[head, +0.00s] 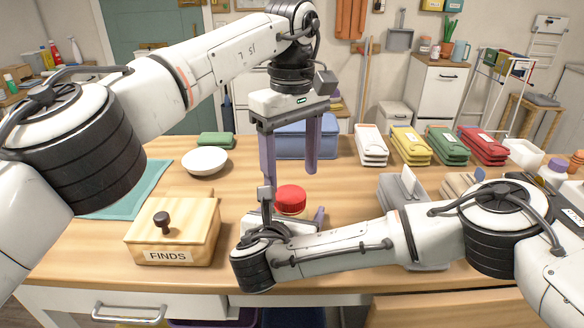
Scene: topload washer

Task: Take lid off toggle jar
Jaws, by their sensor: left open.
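A round red lid (291,198) shows near the middle of the table. What is under it is mostly hidden behind my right gripper, so I cannot tell the jar's body. My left gripper (290,176) points down over the lid, open, its two purple fingers spread wide and apart from each other, with nothing between them. My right gripper (292,218) is low in front of the lid, partly hidden by its own wrist. One purple finger shows to the right of the lid; I cannot tell how far its jaws are apart or whether they touch the jar.
A wooden box (190,232) marked FINDS with a dark knob stands front left. A white bowl (205,161), a green block (216,140) and a blue container (305,138) are behind. Coloured cases (411,146) line the back right. Grey holders (399,190) stand right.

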